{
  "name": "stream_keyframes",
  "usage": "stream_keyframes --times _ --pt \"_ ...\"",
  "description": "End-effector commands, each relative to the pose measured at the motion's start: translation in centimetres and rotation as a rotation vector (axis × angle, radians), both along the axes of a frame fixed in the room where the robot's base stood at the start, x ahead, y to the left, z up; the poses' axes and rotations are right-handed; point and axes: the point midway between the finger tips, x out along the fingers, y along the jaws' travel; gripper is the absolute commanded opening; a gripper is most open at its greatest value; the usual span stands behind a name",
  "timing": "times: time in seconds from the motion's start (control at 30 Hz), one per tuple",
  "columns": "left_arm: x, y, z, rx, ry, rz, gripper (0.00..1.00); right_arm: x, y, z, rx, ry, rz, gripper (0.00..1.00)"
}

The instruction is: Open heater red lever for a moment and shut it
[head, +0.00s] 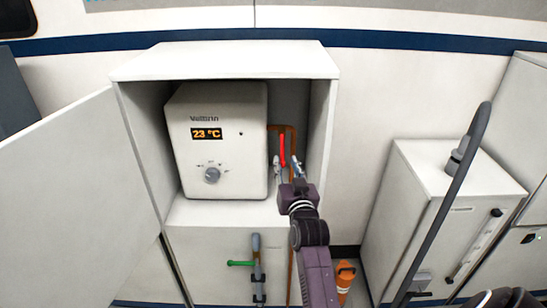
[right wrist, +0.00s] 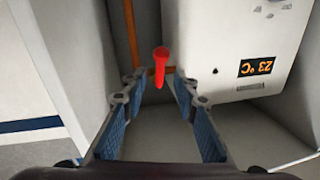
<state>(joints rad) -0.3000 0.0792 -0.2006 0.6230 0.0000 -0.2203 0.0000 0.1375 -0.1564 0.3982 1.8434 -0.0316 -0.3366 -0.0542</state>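The heater (head: 228,150) is a white box in an open cabinet, with a display reading 23 °C and a round knob. It also shows in the right wrist view (right wrist: 225,45). The red lever (head: 282,150) is at the heater's right side, on a copper-coloured pipe, and hangs roughly upright. In the right wrist view the lever (right wrist: 160,62) shows between and just beyond the fingertips, with a gap on each side. My right gripper (head: 287,166) is open and empty, reaching into the cabinet below the lever; its blue-padded fingers (right wrist: 158,82) stand apart. My left gripper is out of view.
The cabinet's right wall (head: 321,125) is close beside my right gripper. The open door (head: 75,190) stands at the left. A green-handled valve (head: 241,263) sits below the heater. A white unit (head: 440,215) with a grey hose stands at the right.

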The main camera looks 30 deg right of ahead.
Motion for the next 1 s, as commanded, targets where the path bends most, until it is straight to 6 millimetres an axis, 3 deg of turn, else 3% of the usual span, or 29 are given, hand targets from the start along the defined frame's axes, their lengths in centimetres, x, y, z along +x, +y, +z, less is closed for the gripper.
stream_keyframes --times 0.1,0.33,0.77,1.0 --pt "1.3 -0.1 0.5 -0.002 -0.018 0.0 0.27 1.9 -0.7 0.2 0.0 0.001 0.001 0.27" --pt "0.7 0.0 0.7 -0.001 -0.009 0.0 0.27 4.5 -1.8 0.1 0.001 0.0 0.002 0.27" --pt "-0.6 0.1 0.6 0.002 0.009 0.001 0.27 5.4 -2.1 0.0 0.002 0.001 0.002 0.27" --pt "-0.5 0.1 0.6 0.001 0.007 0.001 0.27 5.4 -2.1 0.0 0.002 0.001 0.002 0.03"
